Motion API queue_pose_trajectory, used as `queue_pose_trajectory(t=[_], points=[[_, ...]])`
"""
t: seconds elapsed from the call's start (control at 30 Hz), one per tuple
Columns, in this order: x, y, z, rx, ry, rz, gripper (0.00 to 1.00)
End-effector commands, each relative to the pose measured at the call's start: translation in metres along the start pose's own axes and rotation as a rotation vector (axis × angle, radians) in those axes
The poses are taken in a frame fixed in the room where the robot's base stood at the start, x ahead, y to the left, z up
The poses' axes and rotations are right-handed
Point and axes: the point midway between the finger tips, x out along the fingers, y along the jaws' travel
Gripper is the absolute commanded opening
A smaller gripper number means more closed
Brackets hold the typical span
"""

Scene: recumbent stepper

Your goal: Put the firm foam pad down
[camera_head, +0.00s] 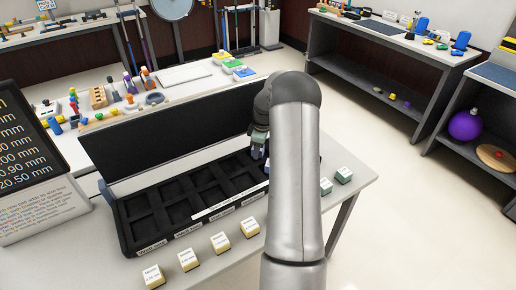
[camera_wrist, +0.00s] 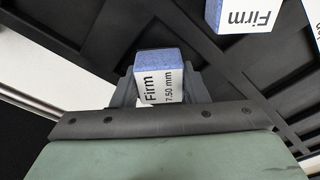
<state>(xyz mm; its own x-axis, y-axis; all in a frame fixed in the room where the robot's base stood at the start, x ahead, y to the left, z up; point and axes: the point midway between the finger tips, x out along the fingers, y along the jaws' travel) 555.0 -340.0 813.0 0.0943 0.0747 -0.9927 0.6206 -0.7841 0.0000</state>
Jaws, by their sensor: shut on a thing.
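My gripper (camera_wrist: 161,88) is shut on the firm foam pad (camera_wrist: 157,82), a small block with a blue foam top and a white label reading "Firm 7.50 mm". The pad is between the two fingers over the black compartment case (camera_wrist: 85,35). I cannot tell whether it touches the case floor. In the head view, my gripper (camera_head: 258,147) is at the right part of the case (camera_head: 122,228), and my arm hides the pad and the case's right end. A second blue pad (camera_wrist: 240,14) marked "Firm" shows at the upper right of the wrist view.
Several pale yellow blocks (camera_head: 188,260) stand on the table in front of the case. Two green blocks (camera_head: 343,175) stand at the right. A black panel (camera_head: 170,125) rises behind the case. A display board (camera_head: 35,160) stands at the left. The floor at right is clear.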

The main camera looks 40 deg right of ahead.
Motion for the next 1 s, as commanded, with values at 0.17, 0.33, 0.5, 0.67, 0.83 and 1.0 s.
queue_pose_trajectory(t=[0.17,0.33,0.5,0.67,0.83,1.0], points=[[0.005,0.0,0.001,0.0,0.0,-0.001,0.15],[0.003,0.0,0.0,0.0,0.0,-0.001,0.49],[0.002,0.0,0.0,0.0,0.0,-0.001,0.49],[-0.011,0.001,0.0,0.0,0.001,0.002,0.49],[-0.044,0.001,0.0,0.0,0.001,0.004,0.49],[-0.081,0.001,0.0,0.001,0.001,0.004,0.49]])
